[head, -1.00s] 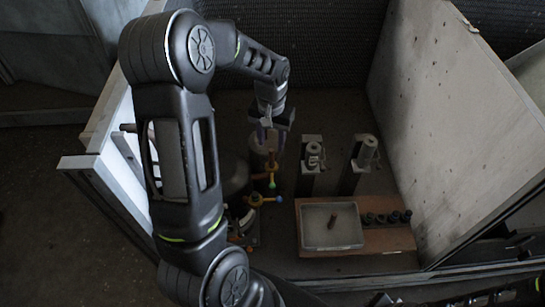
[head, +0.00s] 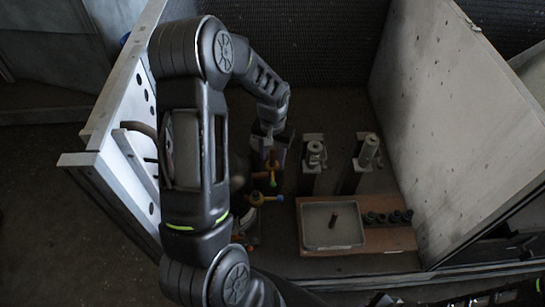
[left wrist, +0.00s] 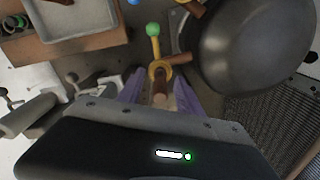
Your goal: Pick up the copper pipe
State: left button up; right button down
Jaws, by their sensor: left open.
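A brown copper-coloured pipe (left wrist: 160,88) stands between the purple fingers of my left gripper (left wrist: 160,98) in the left wrist view, by a yellow fitting with a green-knobbed lever. The fingers are apart on either side of it; I cannot tell whether they touch it. In the head view my left gripper (head: 268,150) hangs above the yellow fittings (head: 256,198), and its own body hides much of the pipe.
The tray sits on a brown board (head: 385,240) with several dark round sockets. Two upright grey fixtures (head: 313,155) (head: 368,152) stand behind it. A large dark round housing (left wrist: 250,48) is close beside the pipe. Pale panels (head: 455,120) wall in both sides.

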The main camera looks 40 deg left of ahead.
dwell(0.6)
pick_arm(q)
grip_shut()
dwell(0.4)
